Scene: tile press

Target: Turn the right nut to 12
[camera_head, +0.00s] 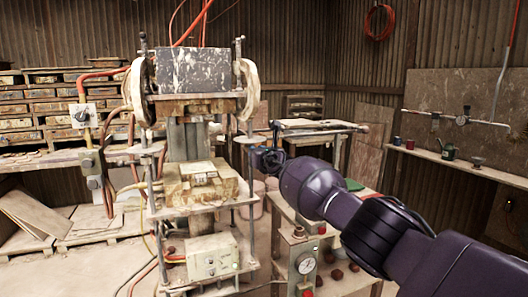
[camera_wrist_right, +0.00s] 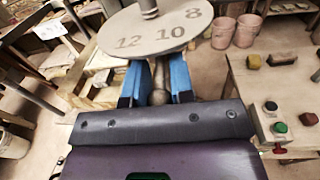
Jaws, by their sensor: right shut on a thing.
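The tile press (camera_head: 200,185) stands left of centre in the head view. My right arm reaches in from the right, and its gripper (camera_head: 263,158) is at the press's right front post, just below a small round disc (camera_head: 250,140). In the right wrist view this grey disc (camera_wrist_right: 150,32) bears the numbers 12, 10 and 8, with a post through it. The blue fingers of my right gripper (camera_wrist_right: 156,82) are under the disc's near edge, shut on a grey metal piece with a round end (camera_wrist_right: 158,97). The right nut itself is mostly hidden. My left gripper is out of view.
A control stand with a gauge (camera_head: 306,264) stands right of the press. Its top, with coloured buttons (camera_wrist_right: 280,127), shows at the right in the wrist view. Clay pots (camera_wrist_right: 235,31) stand behind. A wall shelf (camera_head: 460,160) is at the right.

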